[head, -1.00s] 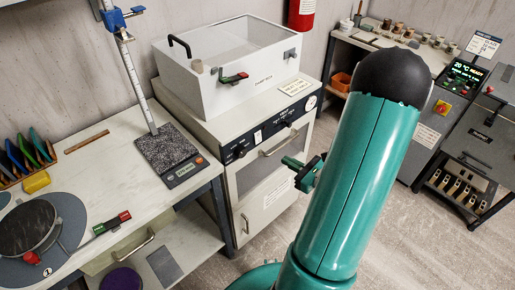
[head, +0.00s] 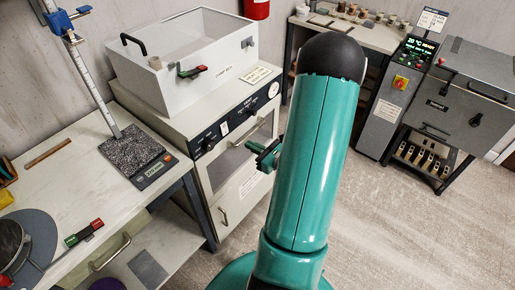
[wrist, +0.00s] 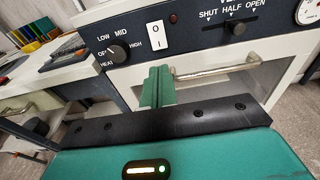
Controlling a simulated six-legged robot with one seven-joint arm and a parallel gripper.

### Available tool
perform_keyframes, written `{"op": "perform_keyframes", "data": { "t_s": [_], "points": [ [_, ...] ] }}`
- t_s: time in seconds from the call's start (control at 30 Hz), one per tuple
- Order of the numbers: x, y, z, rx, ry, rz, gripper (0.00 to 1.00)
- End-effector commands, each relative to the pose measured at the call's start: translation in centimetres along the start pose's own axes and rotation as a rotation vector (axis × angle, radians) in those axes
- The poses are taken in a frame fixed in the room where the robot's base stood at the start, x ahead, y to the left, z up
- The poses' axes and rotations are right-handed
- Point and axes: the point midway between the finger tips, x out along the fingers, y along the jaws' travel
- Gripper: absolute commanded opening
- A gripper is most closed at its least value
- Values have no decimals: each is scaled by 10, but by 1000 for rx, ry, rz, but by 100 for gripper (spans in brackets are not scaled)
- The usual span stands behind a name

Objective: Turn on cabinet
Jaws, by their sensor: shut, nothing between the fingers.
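The cabinet (head: 233,168) is a white unit with a dark control panel (head: 236,123) along its upper front. In the wrist view the panel carries a heat knob (wrist: 117,53) marked off, low, mid and high, with its pointer near off. Beside it is a white rocker switch (wrist: 157,37) marked I and O, and a small dark red lamp (wrist: 174,19). A vent slider (wrist: 238,26) is further right. My gripper (wrist: 158,72) is shut and empty, in front of the cabinet below the rocker switch. It also shows in the head view (head: 258,149), left of my arm.
A white clamp box (head: 150,80) stands on the cabinet. A door handle (wrist: 215,68) sticks out below the panel, right of my fingers. A workbench (head: 75,165) with a scale (head: 137,158) is at left. Open floor (head: 400,225) lies at right.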

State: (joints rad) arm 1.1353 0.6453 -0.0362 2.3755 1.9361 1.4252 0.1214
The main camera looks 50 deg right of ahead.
Motion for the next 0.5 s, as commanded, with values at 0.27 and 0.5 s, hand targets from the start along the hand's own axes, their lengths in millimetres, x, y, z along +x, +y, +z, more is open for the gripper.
{"op": "perform_keyframes", "data": {
  "t_s": [0.27,0.5],
  "points": [
    [56,2,0,0,-1,6,0],
    [88,2,0,0,1,3,0]
  ]
}}
